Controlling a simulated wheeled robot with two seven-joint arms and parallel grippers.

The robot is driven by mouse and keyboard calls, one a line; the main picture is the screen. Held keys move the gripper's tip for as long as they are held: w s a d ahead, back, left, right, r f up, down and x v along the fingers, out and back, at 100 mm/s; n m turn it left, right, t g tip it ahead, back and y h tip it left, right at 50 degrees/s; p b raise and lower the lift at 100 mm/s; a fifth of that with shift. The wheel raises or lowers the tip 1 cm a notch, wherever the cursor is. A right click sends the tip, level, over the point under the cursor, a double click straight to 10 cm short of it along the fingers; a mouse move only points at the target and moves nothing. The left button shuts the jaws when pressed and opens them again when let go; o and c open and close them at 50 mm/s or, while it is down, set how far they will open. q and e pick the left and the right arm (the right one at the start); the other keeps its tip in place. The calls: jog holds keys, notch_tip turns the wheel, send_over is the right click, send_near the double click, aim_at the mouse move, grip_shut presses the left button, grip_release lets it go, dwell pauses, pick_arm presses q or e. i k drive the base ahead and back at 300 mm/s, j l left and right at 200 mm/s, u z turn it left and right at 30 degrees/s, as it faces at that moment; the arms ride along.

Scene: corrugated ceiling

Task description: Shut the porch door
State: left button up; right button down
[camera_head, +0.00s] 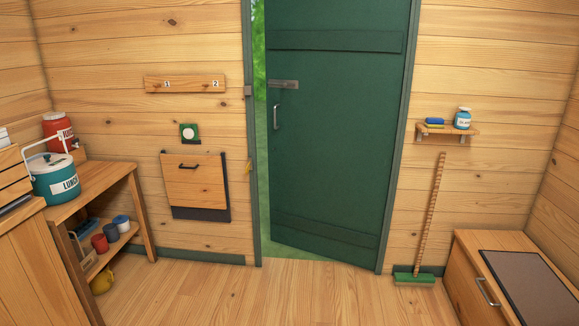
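The porch door (335,150) is a dark green panel with cross battens, set in a green frame in the middle of the head view. It stands ajar, with a gap along its left edge where green outdoors shows. A grey vertical handle (276,117) and a grey latch bar (284,84) are near its left edge. A small catch (248,91) is on the left post of the frame. Neither of my grippers is in the head view.
The wooden floor (290,295) before the door is clear. A broom (414,276) leans right of the doorway, with a low wooden chest (470,285) nearer. A shelf unit (100,195) with a teal cooler (54,180) stands left. A wall flap (194,183) hangs left of the frame.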

aim_at(332, 134)
jog(key=i, duration=3.65)
jog(key=z, duration=0.1)
